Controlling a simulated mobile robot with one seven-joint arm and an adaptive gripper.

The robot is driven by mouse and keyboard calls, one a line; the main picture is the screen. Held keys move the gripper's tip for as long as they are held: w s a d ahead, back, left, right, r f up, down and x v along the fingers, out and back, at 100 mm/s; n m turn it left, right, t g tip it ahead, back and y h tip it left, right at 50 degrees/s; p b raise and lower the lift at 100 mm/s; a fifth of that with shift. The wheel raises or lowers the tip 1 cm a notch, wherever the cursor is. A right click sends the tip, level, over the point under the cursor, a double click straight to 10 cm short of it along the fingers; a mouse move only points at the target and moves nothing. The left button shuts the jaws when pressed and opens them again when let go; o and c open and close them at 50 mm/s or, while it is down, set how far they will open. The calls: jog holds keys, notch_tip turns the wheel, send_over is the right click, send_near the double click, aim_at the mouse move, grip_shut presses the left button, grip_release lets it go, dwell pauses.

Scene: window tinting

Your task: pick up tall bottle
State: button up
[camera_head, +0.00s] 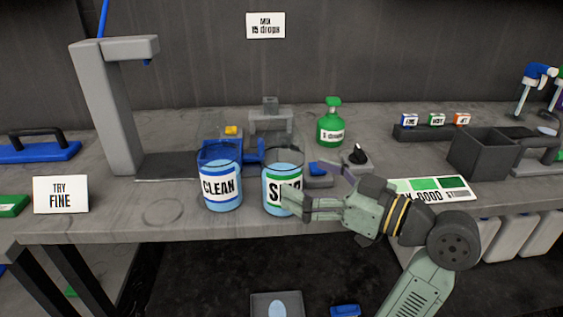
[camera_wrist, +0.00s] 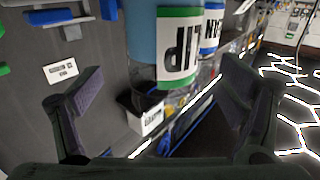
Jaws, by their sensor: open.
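My gripper (camera_head: 303,188) is open in front of the bench, at the right side of a clear container with a green-banded label (camera_head: 270,185) that partly reads "S…P". A green spray bottle (camera_head: 331,127) stands upright farther back, clear of my gripper. Which one is the tall bottle is not marked.
A grey post (camera_head: 112,110) with an overhanging arm stands left of the containers. A "TRY FINE" card (camera_head: 61,195) stands at the left front.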

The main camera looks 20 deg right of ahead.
aim_at(282, 167)
jog(key=x, duration=0.1)
jog(key=p+x, duration=0.1)
jog(key=x, duration=0.1)
jog(key=p+x, duration=0.1)
jog(key=x, duration=0.1)
jog(key=shift+a+r, duration=0.15)
jog(key=shift+r, duration=0.25)
jog(key=shift+w+a+f, duration=0.1)
jog(key=shift+w+a, duration=0.1)
jog(key=shift+w, duration=0.05)
jog(key=shift+c, duration=0.3)
jog(key=c, duration=1.3)
